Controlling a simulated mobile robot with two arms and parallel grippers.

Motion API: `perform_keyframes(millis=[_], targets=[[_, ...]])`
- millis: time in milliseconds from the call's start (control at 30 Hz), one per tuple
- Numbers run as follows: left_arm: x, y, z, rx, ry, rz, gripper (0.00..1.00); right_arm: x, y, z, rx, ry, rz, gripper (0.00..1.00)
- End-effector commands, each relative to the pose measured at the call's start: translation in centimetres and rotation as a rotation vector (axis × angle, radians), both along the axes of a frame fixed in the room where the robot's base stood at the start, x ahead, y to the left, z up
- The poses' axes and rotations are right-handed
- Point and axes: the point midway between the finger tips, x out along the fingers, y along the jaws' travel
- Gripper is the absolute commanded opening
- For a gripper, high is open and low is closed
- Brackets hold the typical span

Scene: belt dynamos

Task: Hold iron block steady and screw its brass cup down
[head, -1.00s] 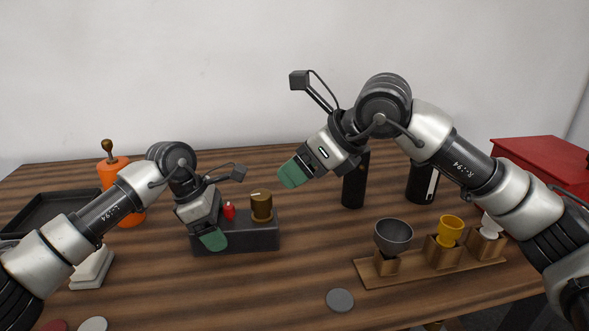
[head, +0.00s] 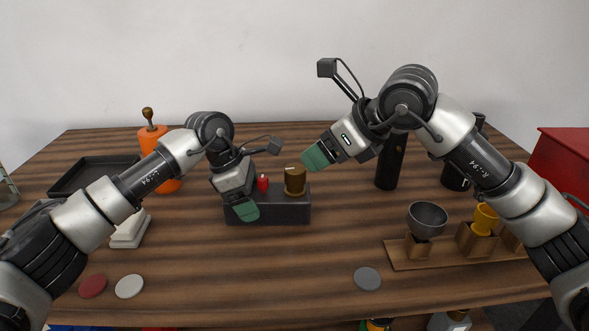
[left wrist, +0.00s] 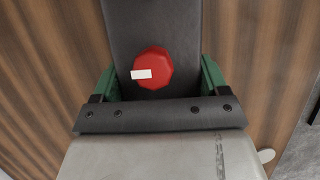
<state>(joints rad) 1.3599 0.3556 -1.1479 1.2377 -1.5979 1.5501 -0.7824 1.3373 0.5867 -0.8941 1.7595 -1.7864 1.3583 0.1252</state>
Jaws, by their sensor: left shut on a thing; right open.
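The dark grey iron block (head: 290,211) lies on the wooden table. The brass cup (head: 295,182) stands upright on its right part, with a pale mark on top. A red knob (head: 263,184) sits on the block left of the cup. My left gripper (head: 245,209) is shut on the block's left end. In the left wrist view the green fingers flank the block (left wrist: 152,25), with the red knob (left wrist: 153,68) and its white mark between them. My right gripper (head: 315,157) is open and empty, just above and right of the cup, apart from it.
A wooden rack (head: 440,254) with a grey bowl (head: 427,220) and a yellow cup (head: 485,218) stands at right. A black cylinder (head: 390,163) stands behind my right gripper. An orange dynamo (head: 153,140) and black tray (head: 92,176) are at left. The front middle is mostly clear.

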Motion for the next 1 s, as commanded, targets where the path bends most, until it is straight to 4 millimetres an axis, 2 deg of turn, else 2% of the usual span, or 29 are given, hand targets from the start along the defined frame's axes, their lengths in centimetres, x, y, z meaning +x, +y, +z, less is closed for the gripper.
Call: perform_keyframes(millis=[200,400,600,867,1000], targets=[[0.0,0.0,0.0,0.001,0.0,0.001,0.11,1.9,2.7,-3.3,0.0,0.003,0.001,0.69],[0.0,0.0,0.0,0.001,0.0,0.0,0.11,3.2,4.3,-5.4,0.0,0.002,0.001,0.69],[0.0,0.0,0.0,0.001,0.0,0.0,0.11,3.7,5.0,-6.2,0.0,-0.001,0.001,0.69],[0.0,0.0,0.0,0.001,0.0,0.0,0.11,3.7,5.0,-6.3,0.0,-0.001,0.001,0.69],[0.0,0.0,0.0,0.001,0.0,0.0,0.11,3.7,5.0,-6.3,0.0,0.0,0.0,0.48]])
